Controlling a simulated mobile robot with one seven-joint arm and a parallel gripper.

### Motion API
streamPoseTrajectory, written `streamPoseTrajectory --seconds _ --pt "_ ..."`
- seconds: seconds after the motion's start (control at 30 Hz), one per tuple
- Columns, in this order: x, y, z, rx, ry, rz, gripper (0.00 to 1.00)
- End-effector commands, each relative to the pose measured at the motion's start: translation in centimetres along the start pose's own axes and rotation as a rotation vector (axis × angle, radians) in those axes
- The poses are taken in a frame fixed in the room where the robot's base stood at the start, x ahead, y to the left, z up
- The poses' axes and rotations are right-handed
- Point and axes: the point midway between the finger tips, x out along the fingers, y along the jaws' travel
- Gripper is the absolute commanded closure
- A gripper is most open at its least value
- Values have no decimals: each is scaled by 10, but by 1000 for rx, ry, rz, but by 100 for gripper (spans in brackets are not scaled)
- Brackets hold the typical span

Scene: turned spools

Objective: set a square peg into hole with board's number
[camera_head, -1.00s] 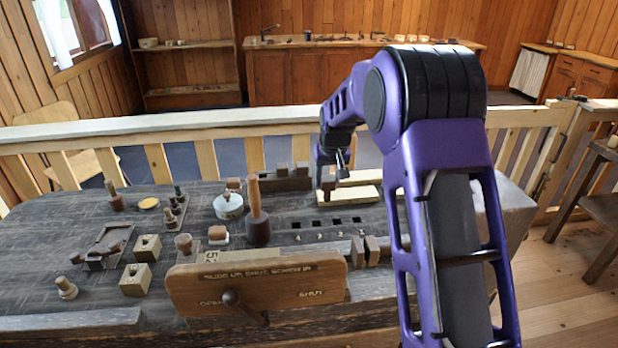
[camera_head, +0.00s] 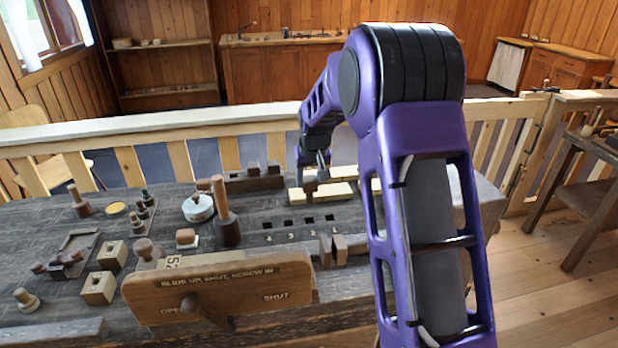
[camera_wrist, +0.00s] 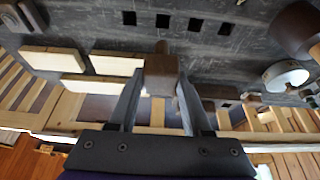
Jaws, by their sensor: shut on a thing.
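My gripper (camera_wrist: 158,100) is shut on a brown square peg (camera_wrist: 160,74) in the wrist view. In the head view my gripper (camera_head: 312,178) and the peg (camera_head: 310,186) are small, near the pale wooden strips. A row of several dark square holes (camera_head: 288,222) lies in the grey table, nearer the head camera than the peg, with small numerals that I cannot read surely. The holes (camera_wrist: 163,20) also show beyond the peg in the wrist view. A pale plate (camera_head: 174,261) bears digits like "52", partly hidden behind a wooden board (camera_head: 222,288) marked OPEN and SHUT.
Pale strips (camera_head: 330,194) lie beside the gripper. A dark rack with blocks (camera_head: 253,182) stands at the back. A tall-handled spool (camera_head: 226,228) and a white round pot (camera_head: 198,208) stand to the left.

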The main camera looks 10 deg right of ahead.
Motion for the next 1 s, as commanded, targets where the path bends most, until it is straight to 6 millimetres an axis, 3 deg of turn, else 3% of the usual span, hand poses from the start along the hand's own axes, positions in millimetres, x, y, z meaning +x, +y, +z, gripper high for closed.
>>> streamPoseTrajectory --seconds 1.0 --pt "78 0 33 0 -1 0 100"
